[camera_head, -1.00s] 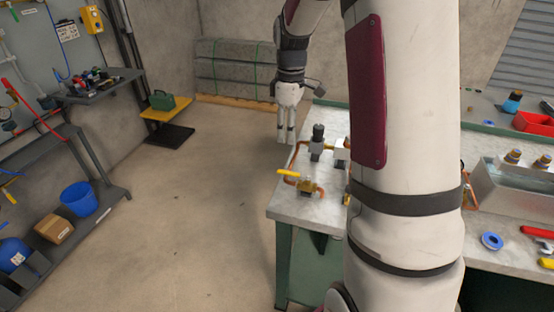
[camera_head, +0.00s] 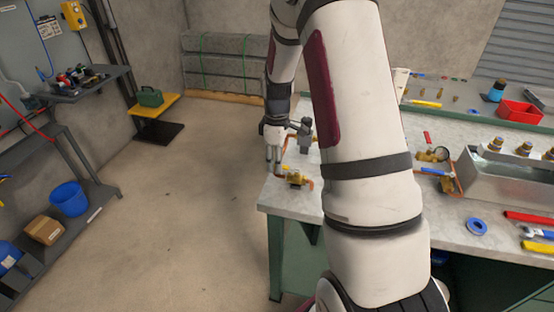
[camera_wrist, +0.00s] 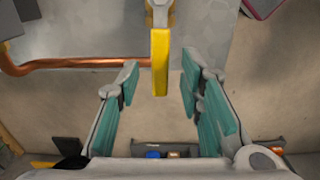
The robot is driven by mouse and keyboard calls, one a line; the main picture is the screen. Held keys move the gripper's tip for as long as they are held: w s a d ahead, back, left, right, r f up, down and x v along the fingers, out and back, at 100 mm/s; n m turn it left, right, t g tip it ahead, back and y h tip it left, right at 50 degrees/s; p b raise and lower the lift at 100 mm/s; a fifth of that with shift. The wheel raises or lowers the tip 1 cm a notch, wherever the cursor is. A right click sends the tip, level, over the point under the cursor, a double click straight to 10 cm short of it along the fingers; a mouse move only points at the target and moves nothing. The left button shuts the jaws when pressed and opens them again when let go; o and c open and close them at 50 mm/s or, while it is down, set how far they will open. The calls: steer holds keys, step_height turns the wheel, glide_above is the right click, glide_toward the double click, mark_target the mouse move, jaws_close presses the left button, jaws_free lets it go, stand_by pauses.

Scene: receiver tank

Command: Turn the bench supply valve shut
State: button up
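The bench supply valve has a brass body (camera_head: 296,179) at the left end of the workbench (camera_head: 345,222). Its yellow lever handle (camera_wrist: 160,65) shows in the wrist view, reaching between my fingers from the top of the picture. In the head view the handle is mostly hidden by my gripper (camera_head: 274,156), which points down beside the bench's left edge. In the wrist view my gripper (camera_wrist: 159,68) is open, with a green-padded finger on each side of the handle. Gaps show between handle and both fingers. The copper pipe (camera_wrist: 75,63) runs left from the valve.
The bench holds a metal tank (camera_head: 500,182) with brass fittings, a pressure gauge (camera_head: 439,154), a blue tape roll (camera_head: 477,226) and a red tray (camera_head: 519,112). Shelves (camera_head: 85,212) with a blue bucket (camera_head: 69,198) stand at left. The floor between is clear.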

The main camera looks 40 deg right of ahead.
steer(key=shift+c, duration=0.3)
jaws_close()
